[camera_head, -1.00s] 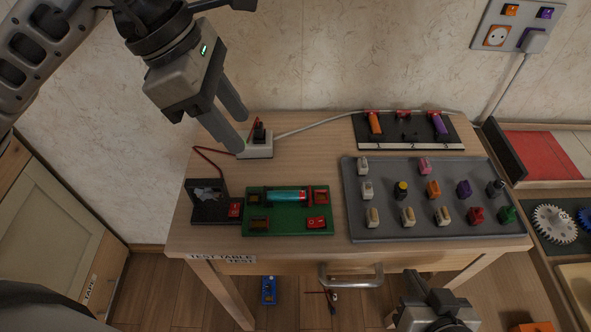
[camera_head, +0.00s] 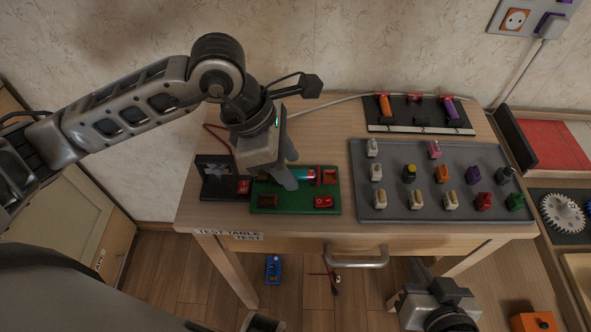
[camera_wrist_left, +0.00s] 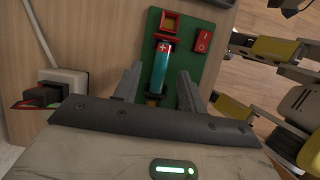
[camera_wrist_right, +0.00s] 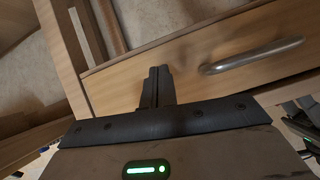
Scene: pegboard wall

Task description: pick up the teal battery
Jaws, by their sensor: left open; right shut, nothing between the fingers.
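The teal battery (camera_head: 305,175) lies in the green holder board (camera_head: 292,205) on the test table, partly hidden behind my left gripper in the head view. My left gripper (camera_head: 290,174) is over the board. Its open fingers (camera_wrist_left: 157,88) stand on either side of the battery, and I cannot tell whether they touch it. My right gripper (camera_wrist_right: 157,85) is shut and empty, in front of the table's drawer.
A grey tray of several coloured plugs (camera_head: 400,214) is right of the board. A black stand (camera_head: 217,180) is on its left. A drawer handle (camera_head: 355,258) sticks out in front.

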